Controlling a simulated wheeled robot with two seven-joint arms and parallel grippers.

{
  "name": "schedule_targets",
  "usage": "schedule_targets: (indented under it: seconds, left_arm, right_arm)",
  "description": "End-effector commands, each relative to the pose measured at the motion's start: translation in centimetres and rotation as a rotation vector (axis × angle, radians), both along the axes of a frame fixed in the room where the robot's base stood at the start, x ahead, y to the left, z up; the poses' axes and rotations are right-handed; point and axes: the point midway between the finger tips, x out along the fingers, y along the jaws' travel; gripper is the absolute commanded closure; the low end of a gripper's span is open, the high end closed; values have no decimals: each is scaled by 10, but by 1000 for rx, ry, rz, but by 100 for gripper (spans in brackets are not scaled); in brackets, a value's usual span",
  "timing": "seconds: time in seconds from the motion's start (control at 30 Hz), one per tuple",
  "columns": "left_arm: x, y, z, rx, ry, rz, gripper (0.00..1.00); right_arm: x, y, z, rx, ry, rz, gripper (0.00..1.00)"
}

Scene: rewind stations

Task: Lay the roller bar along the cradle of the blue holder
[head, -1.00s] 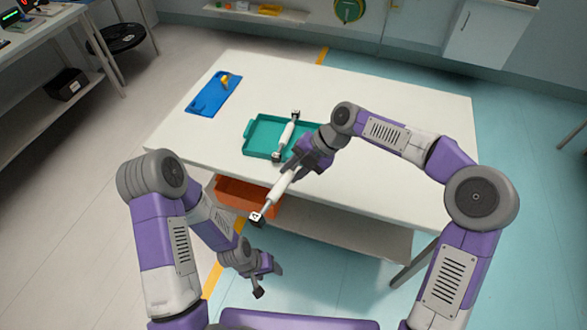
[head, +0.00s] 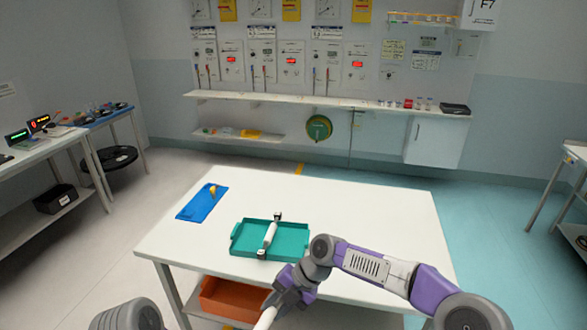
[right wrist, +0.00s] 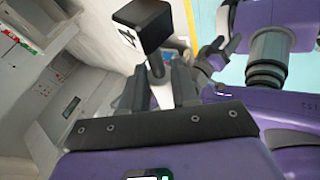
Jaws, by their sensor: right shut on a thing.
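My right gripper (head: 278,303) is shut on a white roller bar (head: 266,319) at the bottom of the head view, in front of the table. The bar's lower part is cut off there. In the right wrist view the bar's black end block (right wrist: 145,24) stands out beyond the fingers. The blue holder (head: 197,207) lies on the table's left part, with a small yellow piece at its far end; its cradle is too small to make out. My left gripper is outside the head view; grey fingers, seemingly its own, show in the right wrist view (right wrist: 214,54), their opening unclear.
A teal tray (head: 240,248) on the white table (head: 360,215) holds another white roller bar (head: 270,235) with black ends. An orange bin (head: 233,301) sits under the table's front edge. The table's right part is clear.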

Motion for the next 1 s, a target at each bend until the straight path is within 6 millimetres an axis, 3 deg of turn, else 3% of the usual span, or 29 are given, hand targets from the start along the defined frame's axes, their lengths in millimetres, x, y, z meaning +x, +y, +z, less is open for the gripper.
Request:
schedule_targets:
  seconds: [0.37, 0.77, 1.0]
  left_arm:
    - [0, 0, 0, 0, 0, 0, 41]
    - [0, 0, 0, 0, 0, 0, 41]
    - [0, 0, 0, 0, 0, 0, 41]
  right_arm:
    - [-6, -41, -15, -3, -2, -324, 100]
    - [-18, -115, -45, -4, -6, -948, 100]
    - [-21, -139, -56, -1, -7, -1166, 100]
